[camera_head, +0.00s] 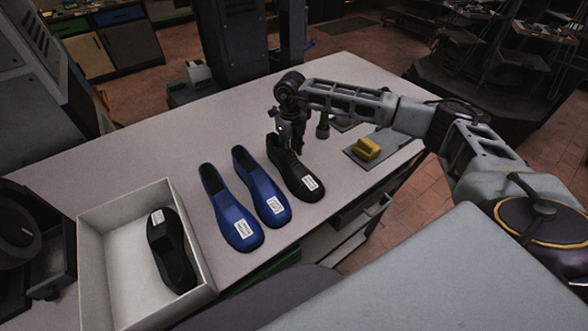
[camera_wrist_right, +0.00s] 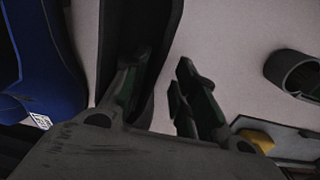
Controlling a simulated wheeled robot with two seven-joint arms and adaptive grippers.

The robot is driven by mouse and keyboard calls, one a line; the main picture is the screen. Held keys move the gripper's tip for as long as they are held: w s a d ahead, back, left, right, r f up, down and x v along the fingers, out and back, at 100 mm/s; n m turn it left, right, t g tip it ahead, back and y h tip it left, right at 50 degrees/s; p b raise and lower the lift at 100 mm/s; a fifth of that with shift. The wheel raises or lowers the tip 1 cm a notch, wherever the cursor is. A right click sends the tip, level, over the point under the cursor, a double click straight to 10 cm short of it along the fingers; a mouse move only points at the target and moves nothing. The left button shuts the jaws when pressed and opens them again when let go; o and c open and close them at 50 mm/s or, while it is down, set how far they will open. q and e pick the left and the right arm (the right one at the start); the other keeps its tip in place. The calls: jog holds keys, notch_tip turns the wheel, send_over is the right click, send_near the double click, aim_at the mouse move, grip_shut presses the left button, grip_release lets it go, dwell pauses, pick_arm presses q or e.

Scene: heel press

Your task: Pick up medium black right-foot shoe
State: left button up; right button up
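A black shoe (camera_head: 292,172) with a white label on its toe stands on the table, to the right of two blue shoes. My right gripper (camera_head: 290,137) is at its heel end, pointing down. In the right wrist view, the fingers of my right gripper (camera_wrist_right: 158,90) are apart at the side wall of the black shoe (camera_wrist_right: 165,50). One finger shows over the shoe's opening and the other outside the wall. Contact cannot be told. Another black shoe (camera_head: 174,250) with a label lies in the white box. The labels are too small to read. My left gripper is not in view.
Two blue shoes (camera_head: 232,212) (camera_head: 262,190) stand close to the left of the black shoe. The white box (camera_head: 95,270) is at the table's left front. A yellow block (camera_head: 367,149) sits on a grey plate at right. The table (camera_head: 150,160) behind the shoes is clear.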

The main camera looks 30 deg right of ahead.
jog(key=shift+f, duration=0.2)
dwell(0.3)
grip_shut()
